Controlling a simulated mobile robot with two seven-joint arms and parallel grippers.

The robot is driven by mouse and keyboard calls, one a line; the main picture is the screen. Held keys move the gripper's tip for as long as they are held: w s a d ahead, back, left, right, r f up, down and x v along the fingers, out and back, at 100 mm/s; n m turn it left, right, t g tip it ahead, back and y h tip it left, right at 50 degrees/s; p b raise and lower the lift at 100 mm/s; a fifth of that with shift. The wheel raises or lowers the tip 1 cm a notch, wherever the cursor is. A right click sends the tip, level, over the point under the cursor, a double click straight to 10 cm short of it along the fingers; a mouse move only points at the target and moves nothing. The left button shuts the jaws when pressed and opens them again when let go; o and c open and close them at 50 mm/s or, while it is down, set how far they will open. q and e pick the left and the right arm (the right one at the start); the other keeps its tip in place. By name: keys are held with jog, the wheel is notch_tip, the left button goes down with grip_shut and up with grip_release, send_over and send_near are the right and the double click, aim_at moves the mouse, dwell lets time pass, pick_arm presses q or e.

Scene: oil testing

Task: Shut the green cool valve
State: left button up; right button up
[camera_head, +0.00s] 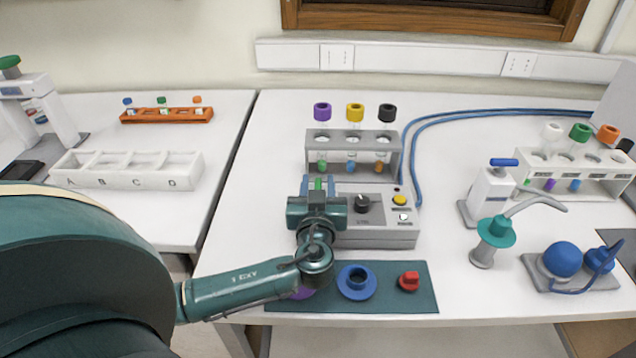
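A grey control box (385,238) stands on the middle of the bench, with a black knob (362,204), a yellow button (399,200) and a white button on its top. A small upright green part (318,184), which looks like the green cool valve, shows at the box's left end. My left gripper (318,182) is over that end, its fingers pointing away from me on either side of the green part. The fingers look apart, with gaps beside it; contact is not clear. The gripper body hides the valve's lower part. My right gripper is out of view.
A grey rack (394,150) with capped tubes stands just behind the box. Blue hoses (408,140) run past it. In front lies a dark green mat (400,300) with a blue ring piece (356,283) and a red piece (409,281). A teal-topped dispenser (496,232) stands right.

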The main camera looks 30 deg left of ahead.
pick_arm(q)
jog(key=shift+c, duration=0.3)
grip_shut()
